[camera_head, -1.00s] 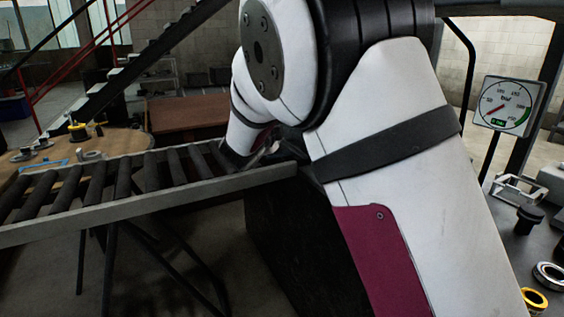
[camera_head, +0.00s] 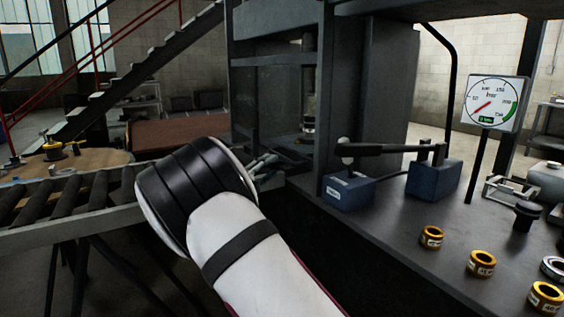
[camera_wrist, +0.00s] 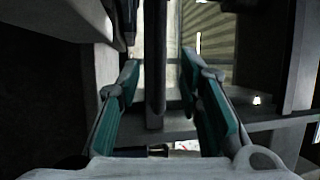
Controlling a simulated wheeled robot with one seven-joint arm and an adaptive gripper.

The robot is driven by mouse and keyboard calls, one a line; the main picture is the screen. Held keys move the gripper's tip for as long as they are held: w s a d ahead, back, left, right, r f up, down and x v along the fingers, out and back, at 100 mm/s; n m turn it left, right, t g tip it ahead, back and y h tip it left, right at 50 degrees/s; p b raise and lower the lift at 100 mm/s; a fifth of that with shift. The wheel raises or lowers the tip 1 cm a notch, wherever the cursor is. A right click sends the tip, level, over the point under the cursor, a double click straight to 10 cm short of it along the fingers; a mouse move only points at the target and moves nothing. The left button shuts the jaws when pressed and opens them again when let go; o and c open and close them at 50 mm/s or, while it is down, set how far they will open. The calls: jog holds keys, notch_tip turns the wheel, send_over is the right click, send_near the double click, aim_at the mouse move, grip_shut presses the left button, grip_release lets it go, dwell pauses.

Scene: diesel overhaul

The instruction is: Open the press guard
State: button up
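The press (camera_head: 322,70) is a tall dark steel frame in the middle of the head view. A dark, see-through panel that looks like its guard (camera_head: 270,95) covers the opening on its left side and appears closed. My gripper (camera_head: 264,163) is at the lower part of this opening, partly hidden by my forearm. In the wrist view my gripper (camera_wrist: 164,98) is open, with teal pads apart. A dark upright bar (camera_wrist: 155,65), possibly the guard's handle, stands between the fingers, with gaps visible on both sides. I cannot tell how deep it sits between them.
A roller conveyor (camera_head: 62,237) runs up to the press from the left. On the bench at right are a hand pump with blue blocks (camera_head: 350,190), several yellow-rimmed rings (camera_head: 431,237) and a pressure gauge (camera_head: 494,103). The press column stands close right of my gripper.

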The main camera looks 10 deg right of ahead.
aim_at(282, 158)
jog(key=b+x, duration=0.1)
jog(key=x, duration=0.6)
jog(key=shift+c, duration=0.5)
grip_shut()
